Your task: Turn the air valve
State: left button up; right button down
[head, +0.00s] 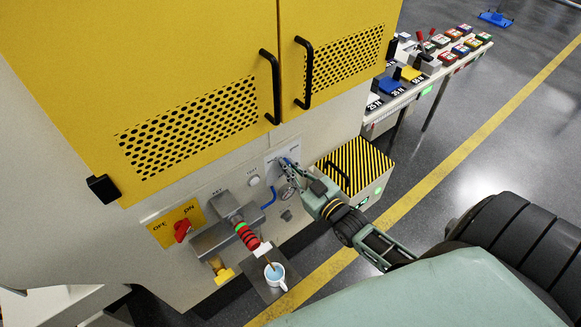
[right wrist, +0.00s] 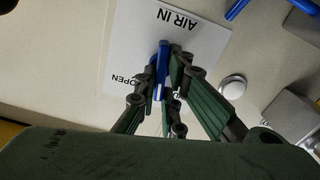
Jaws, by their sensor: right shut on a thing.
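The air valve is a blue lever (right wrist: 161,62) on a white plate (right wrist: 128,28) marked "AIR IN" and "OPEN"; another label on the plate is mostly hidden by my fingers. In the head view the plate (head: 272,160) is on the cabinet's lower front, and little of the lever shows. My right gripper (head: 289,170) is at the plate, shut on the blue lever. In the right wrist view its fingers (right wrist: 162,88) stand on both sides of the lever, which points down the picture between them. My left gripper is not in view.
A red switch (head: 182,229) on a yellow plate is at the left. A metal fixture with a striped handle (head: 248,236) sticks out above a cup (head: 275,273). A striped-top box (head: 357,163) stands right of the valve. A bench with coloured blocks (head: 411,74) is behind.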

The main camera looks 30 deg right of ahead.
jog(key=m, duration=1.1)
jog(key=shift+d+f+b, duration=0.15)
jog(key=shift+d+b, duration=0.15)
jog(key=shift+d, duration=0.05)
jog(key=shift+m, duration=0.3)
jog(key=c, duration=1.9)
grip_release()
jog(key=shift+o, duration=0.2)
jog(key=s+d, duration=0.1)
jog(key=s, duration=1.1)
